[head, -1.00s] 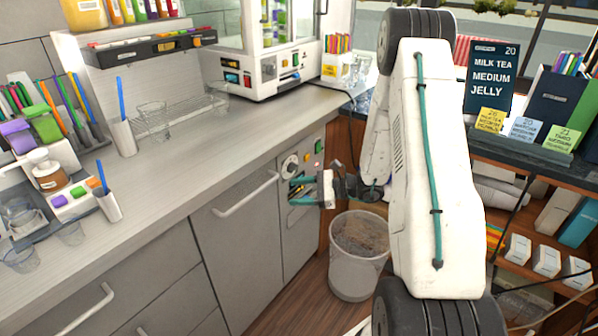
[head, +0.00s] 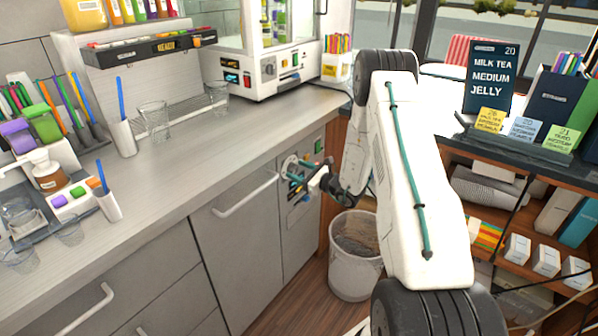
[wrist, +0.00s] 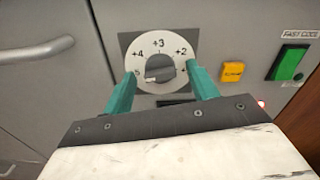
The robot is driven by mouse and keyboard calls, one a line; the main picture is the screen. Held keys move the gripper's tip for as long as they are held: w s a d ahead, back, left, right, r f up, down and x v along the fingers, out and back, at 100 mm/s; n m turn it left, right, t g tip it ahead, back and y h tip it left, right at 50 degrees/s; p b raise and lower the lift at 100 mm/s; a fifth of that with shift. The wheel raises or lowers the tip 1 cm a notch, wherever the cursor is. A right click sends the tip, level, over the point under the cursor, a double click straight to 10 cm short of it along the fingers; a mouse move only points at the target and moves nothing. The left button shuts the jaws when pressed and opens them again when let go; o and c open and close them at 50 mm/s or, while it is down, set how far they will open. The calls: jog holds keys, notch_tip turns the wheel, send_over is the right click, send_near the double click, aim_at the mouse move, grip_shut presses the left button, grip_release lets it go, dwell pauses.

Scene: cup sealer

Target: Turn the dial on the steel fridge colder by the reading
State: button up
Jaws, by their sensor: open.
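The steel fridge (head: 236,236) is a grey front under the counter with a bar handle. Its round white dial (wrist: 150,50) carries +2, +3 and +4 around its upper rim, with a grey knob (wrist: 160,67) at the centre. The knob's pale mark appears to point to the lower left. In the head view the dial (head: 289,163) sits on the narrow panel right of the door. My gripper (wrist: 163,82) is open, its teal fingers on either side of the knob's lower part; contact cannot be told. My gripper (head: 294,182) shows in front of the panel. A dark strip (wrist: 175,101) below the dial is mostly hidden.
A yellow button (wrist: 232,71) and a green switch (wrist: 288,62) labelled FAST COOL sit right of the dial. The fridge's bar handle (head: 246,194) is to the left. A white bin (head: 355,255) stands below my arm. The counter (head: 165,180) edge overhangs the panel.

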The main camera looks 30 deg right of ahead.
jog(key=shift+w+a, duration=0.1)
jog(key=c, duration=1)
jog(key=shift+m, duration=0.3)
jog(key=m, duration=0.9)
jog(key=shift+f, duration=0.1)
jog(key=o, duration=1)
